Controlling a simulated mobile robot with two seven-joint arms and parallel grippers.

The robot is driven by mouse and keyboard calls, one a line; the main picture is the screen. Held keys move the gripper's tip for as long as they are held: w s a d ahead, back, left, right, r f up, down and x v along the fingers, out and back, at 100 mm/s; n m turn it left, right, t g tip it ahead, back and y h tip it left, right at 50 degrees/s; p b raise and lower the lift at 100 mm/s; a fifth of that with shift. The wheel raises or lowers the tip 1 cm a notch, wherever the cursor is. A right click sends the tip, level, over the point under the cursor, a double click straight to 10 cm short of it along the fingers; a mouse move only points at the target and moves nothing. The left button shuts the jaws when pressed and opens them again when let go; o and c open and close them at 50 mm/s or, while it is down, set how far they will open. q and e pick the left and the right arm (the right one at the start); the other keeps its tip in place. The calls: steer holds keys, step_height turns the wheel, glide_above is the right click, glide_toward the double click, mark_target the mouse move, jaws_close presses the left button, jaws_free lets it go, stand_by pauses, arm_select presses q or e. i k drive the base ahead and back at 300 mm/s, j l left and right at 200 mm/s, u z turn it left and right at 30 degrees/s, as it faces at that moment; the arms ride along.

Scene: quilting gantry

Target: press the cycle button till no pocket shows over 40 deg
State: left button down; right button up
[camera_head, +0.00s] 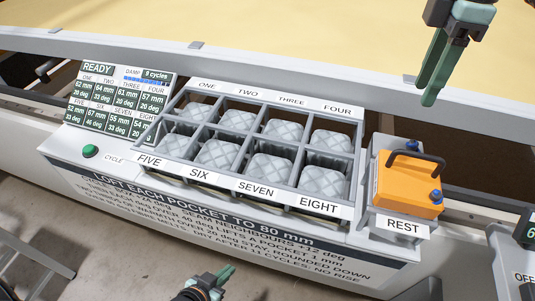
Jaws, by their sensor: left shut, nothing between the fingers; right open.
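The green cycle button (90,151) sits on the white panel at the left, beside the CYCLE label. Nothing touches it. Most pockets seem to read 20 or 33 deg; SIX appears to read 46 deg. EIGHT's angle is partly hidden by the rack, and the small print is hard to read. The pocket rack (356,177) holds grey quilted pads in two rows, ONE to FOUR and FIVE to EIGHT. My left gripper (227,273) is shut and empty below the rack's front. My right gripper (428,92) is open and empty at upper right.
An orange block with a black handle and blue knobs (405,187) sits on the REST stand (400,225), right of the rack. The front panel (210,226) carries printed rules. Another grey device (512,262) is cut off at the right edge. Pale fabric (250,20) spans the back.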

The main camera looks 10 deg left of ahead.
mark_target(88, 149)
steer(key=u, duration=0.85)
